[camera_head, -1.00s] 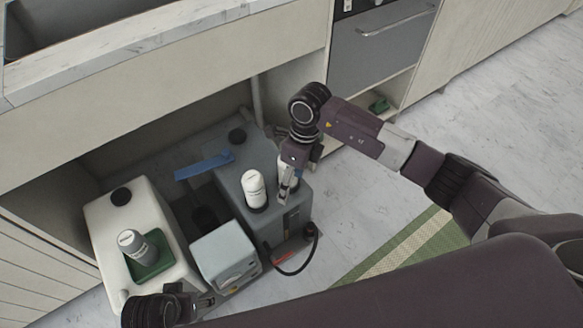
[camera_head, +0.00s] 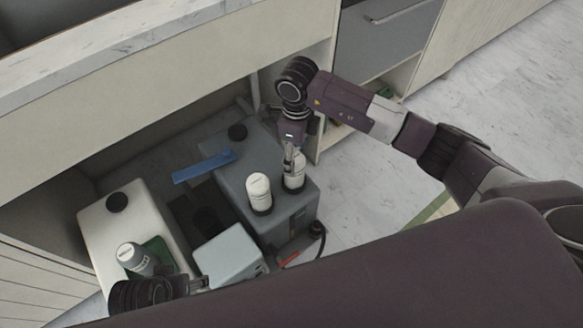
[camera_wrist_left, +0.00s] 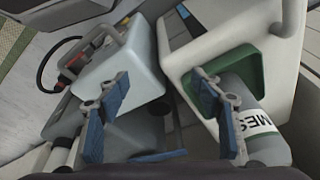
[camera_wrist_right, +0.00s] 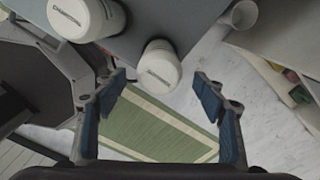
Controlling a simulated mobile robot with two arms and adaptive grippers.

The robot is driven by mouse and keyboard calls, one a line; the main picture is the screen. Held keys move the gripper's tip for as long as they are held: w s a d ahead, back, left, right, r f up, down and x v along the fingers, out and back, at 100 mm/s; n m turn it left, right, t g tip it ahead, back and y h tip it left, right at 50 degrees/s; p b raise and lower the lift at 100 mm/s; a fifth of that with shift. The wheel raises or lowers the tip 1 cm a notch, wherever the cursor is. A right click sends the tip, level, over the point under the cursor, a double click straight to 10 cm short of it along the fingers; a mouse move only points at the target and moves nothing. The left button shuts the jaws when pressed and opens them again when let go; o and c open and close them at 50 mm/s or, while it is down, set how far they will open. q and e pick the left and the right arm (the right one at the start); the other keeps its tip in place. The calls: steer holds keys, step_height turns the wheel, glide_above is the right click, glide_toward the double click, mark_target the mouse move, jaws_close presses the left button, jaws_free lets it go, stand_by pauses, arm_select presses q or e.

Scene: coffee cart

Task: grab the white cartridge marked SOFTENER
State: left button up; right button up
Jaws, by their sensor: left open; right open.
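Two white cartridges stand in a grey unit under the counter. In the right wrist view, the left one (camera_wrist_right: 85,18) has a label that seems to read CHARCOAL; the other (camera_wrist_right: 158,68) has dark lettering too small to read surely. In the head view they are the left cartridge (camera_head: 259,193) and the right cartridge (camera_head: 294,182). My right gripper (camera_head: 291,160) is open over the right one, whose cap lies beyond and between the fingertips (camera_wrist_right: 163,85). My left gripper (camera_head: 202,283) is open and empty, low at the left; its fingers show in the left wrist view (camera_wrist_left: 163,88).
A white tank (camera_head: 125,223) with a green tray holds a grey bottle (camera_head: 134,258). A pale blue-grey box (camera_head: 230,255) stands between tank and grey unit (camera_head: 240,165). A blue bar (camera_head: 203,166) lies behind. The cabinet wall and counter close in above. Floor to the right is open.

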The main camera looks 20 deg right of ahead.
steer(key=shift+s+f, duration=0.1)
steer(key=shift+f, duration=0.5)
arm_select(q)
steer(key=b+v, duration=0.1)
steer(key=v, duration=0.4)
steer(key=shift+w, duration=0.2)
arm_select(e)
steer(key=f, duration=0.5)
steer(key=shift+w+a, duration=0.2)
steer(key=shift+c, duration=0.2)
steer(key=shift+r, duration=0.1)
steer(key=c, duration=1.5)
